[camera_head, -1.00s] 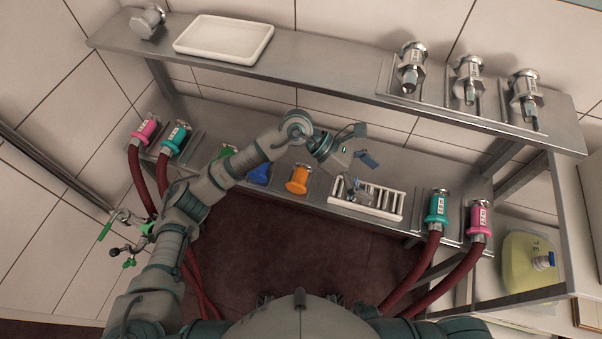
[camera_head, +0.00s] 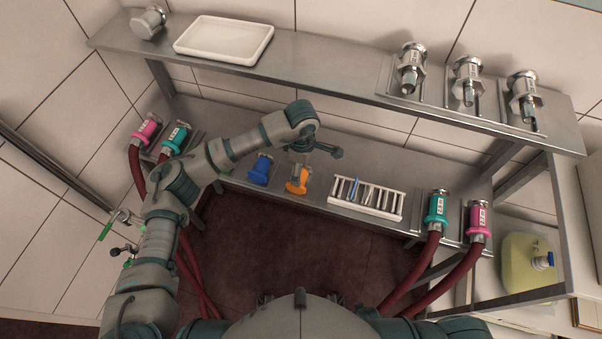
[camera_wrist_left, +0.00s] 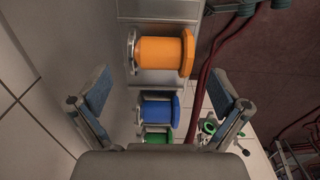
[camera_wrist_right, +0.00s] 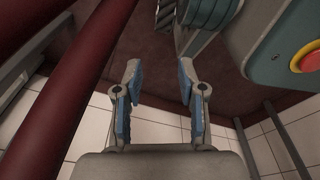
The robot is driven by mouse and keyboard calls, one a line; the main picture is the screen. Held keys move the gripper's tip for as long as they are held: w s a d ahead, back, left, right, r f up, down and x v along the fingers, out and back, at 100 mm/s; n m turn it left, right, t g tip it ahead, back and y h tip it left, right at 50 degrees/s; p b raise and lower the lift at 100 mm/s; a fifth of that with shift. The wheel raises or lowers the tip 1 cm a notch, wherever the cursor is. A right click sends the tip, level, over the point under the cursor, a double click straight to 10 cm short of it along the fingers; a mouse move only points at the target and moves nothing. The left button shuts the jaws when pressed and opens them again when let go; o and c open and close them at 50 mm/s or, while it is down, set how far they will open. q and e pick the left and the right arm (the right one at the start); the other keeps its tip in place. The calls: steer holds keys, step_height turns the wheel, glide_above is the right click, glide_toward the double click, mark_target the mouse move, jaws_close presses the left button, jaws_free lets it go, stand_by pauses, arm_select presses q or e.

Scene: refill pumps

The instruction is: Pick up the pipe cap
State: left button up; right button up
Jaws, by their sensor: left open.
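An orange flanged piece (camera_head: 297,183) lies on the lower shelf, below my left gripper (camera_head: 301,160). It also shows in the left wrist view (camera_wrist_left: 161,54), beyond the gap between the fingers and not touched by them. My left gripper (camera_wrist_left: 160,80) is open and empty. A blue piece (camera_head: 261,170) and a green piece (camera_wrist_left: 156,138) of like shape lie beside it in a row. No label shows which piece is the pipe cap. My right gripper (camera_wrist_right: 160,75) is open and empty near my body, away from the shelf.
A white rack (camera_head: 366,197) of small rods stands right of the orange piece. Labelled hose couplings (camera_head: 437,207) sit at both shelf ends. The upper shelf (camera_head: 325,80) bears a white tray (camera_head: 223,40), a metal fitting (camera_head: 148,22) and metal valves (camera_head: 467,80).

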arm_select(q)
step_height(320, 180, down, 6)
steer(key=shift+a+f, duration=0.1)
steer(key=shift+a, duration=0.05)
steer(key=shift+c, duration=0.3)
steer(key=c, duration=1.2)
